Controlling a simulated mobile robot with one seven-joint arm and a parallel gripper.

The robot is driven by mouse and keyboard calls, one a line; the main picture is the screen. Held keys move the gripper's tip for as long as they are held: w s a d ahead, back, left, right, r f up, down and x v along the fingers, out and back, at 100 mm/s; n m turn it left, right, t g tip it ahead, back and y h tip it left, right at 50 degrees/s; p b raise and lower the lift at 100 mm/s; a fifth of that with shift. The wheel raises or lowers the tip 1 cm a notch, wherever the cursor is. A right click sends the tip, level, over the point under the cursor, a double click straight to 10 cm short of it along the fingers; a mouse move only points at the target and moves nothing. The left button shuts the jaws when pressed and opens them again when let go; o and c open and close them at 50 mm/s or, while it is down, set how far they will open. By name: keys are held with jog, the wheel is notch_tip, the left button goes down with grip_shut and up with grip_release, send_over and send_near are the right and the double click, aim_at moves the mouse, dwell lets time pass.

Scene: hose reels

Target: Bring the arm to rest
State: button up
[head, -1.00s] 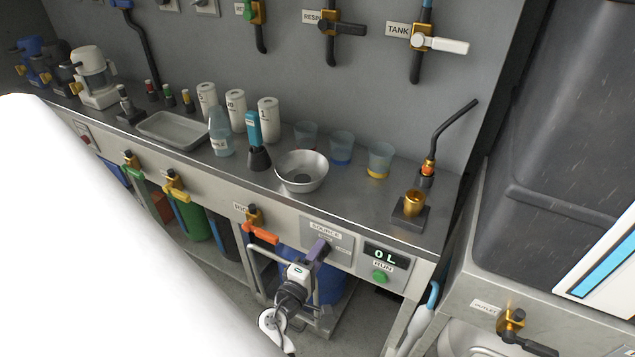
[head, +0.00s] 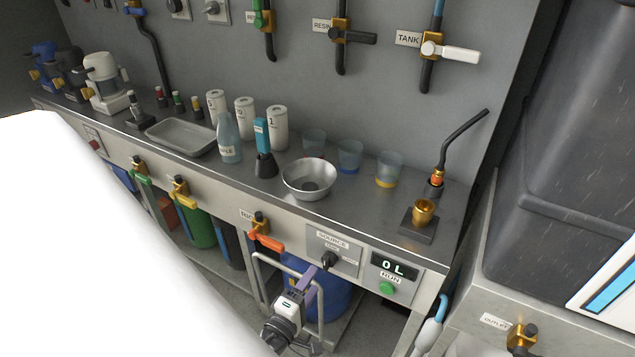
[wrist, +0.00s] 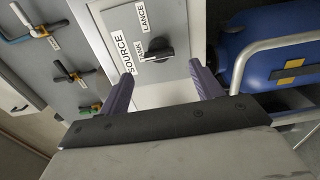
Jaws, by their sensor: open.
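My gripper (head: 307,277) is low in front of the bench, just below the SOURCE panel (head: 345,244). Its purple fingers show at the end of my dark and white wrist. In the wrist view my gripper (wrist: 161,67) has its two purple fingers wide apart with nothing between them. The black SOURCE knob (wrist: 158,49) is seen beyond the gap, apart from the fingers. The knob is also clear of the gripper in the head view (head: 329,260).
A blue drum (head: 318,293) and a grey tube rail (head: 262,280) are close to my gripper. An orange-handled valve (head: 266,240) sticks out of the bench front. A steel bowl (head: 308,180) stands above. A large white shape hides the lower left.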

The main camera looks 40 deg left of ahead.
jog(key=shift+s+d, duration=0.15)
jog(key=shift+s, duration=0.25)
